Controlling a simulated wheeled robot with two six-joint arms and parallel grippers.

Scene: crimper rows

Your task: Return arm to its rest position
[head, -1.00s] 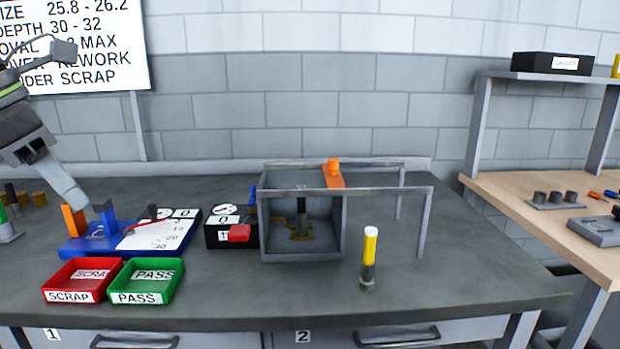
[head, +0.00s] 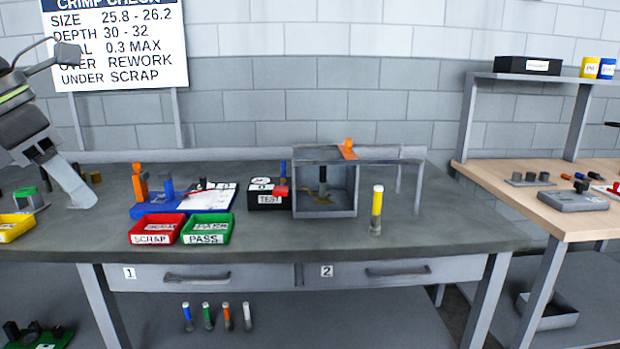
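My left gripper (head: 76,188) comes in at the left edge, with its pale grey finger end pointing down over the left part of the grey workbench (head: 270,236). Nothing shows held in it, and I cannot tell from this side whether its fingers are apart. My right gripper is out of view. The finger end overlaps the bench top in the picture, left of the blue gauge base (head: 160,207) and the red SCRAP tray (head: 157,243).
A green PASS tray (head: 205,241), the black TEST box (head: 268,202), a grey frame (head: 325,213) with an orange piece, and an upright yellow-topped cylinder (head: 376,212) stand on the bench. A yellow tray (head: 12,238) is far left. The bench's front right is clear.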

